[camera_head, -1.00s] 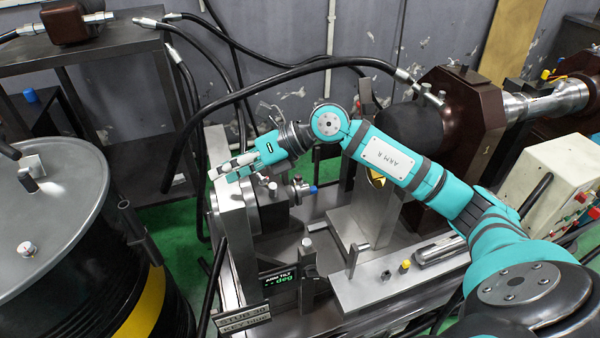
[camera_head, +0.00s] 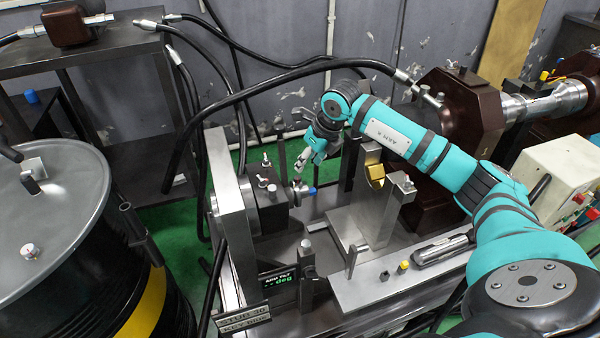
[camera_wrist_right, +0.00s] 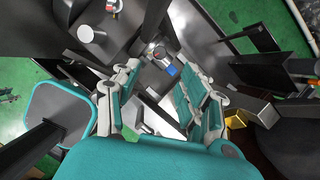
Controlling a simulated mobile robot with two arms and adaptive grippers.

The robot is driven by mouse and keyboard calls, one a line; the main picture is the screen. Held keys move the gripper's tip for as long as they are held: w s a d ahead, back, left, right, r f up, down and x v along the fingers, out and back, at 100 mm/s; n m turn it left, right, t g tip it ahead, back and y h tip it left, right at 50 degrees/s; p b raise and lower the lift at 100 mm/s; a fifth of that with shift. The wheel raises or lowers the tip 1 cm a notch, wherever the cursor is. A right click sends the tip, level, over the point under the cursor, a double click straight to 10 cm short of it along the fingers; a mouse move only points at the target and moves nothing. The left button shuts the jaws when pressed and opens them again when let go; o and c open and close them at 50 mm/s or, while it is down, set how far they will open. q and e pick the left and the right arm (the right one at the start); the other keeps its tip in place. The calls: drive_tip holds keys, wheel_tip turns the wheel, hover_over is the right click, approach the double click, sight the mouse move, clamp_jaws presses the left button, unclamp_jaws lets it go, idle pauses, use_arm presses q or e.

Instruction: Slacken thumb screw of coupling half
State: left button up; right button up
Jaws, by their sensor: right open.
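A dark block, apparently the coupling half (camera_head: 266,214), is fixed to the right side of a grey upright plate (camera_head: 234,215). A small silver winged screw (camera_head: 265,160) stands on its top and a silver pin (camera_head: 272,188) is in front. A silver fitting (camera_head: 298,184) with a blue-ended part (camera_head: 312,190) sits at its right end. My right gripper (camera_head: 301,160) is open and empty above and right of the block. In the right wrist view its spread fingers (camera_wrist_right: 160,80) frame the silver fitting (camera_wrist_right: 158,51) and the blue end (camera_wrist_right: 171,70). My left gripper is out of view.
A black hose (camera_head: 240,95) arches behind the fixture. A gold-faced bracket (camera_head: 374,172) stands right of my gripper. A large brown housing (camera_head: 470,115) is further right. A black drum (camera_head: 60,265) fills the left front.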

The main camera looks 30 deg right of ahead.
sight(298, 177)
drive_tip(key=x, duration=0.7)
drive_tip(key=shift+w+a+f+p, duration=0.1)
drive_tip(key=shift+w+f+p, duration=0.1)
drive_tip(key=shift+f+p, duration=0.15)
drive_tip(key=shift+c, duration=0.3)
clamp_jaws()
